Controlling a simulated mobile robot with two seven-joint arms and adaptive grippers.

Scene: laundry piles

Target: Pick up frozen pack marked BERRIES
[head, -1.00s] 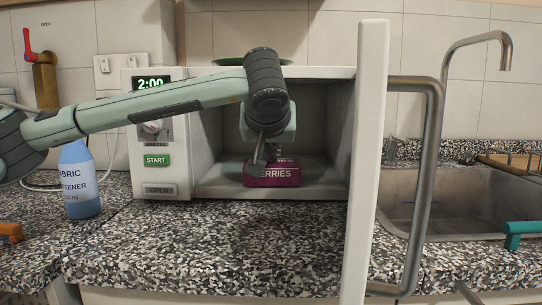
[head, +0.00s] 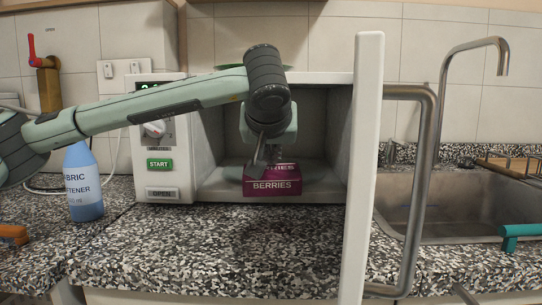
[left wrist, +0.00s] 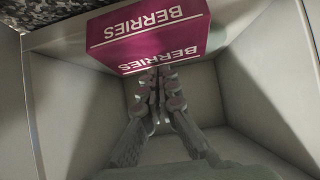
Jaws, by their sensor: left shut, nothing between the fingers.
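My right gripper is not in view.
The open microwave door (head: 362,170) with its long metal handle (head: 432,190) stands edge-on at the right. A blue softener bottle (head: 83,190) stands left of the microwave. A sink (head: 460,205) lies to the right. The speckled counter (head: 220,240) in front is clear.

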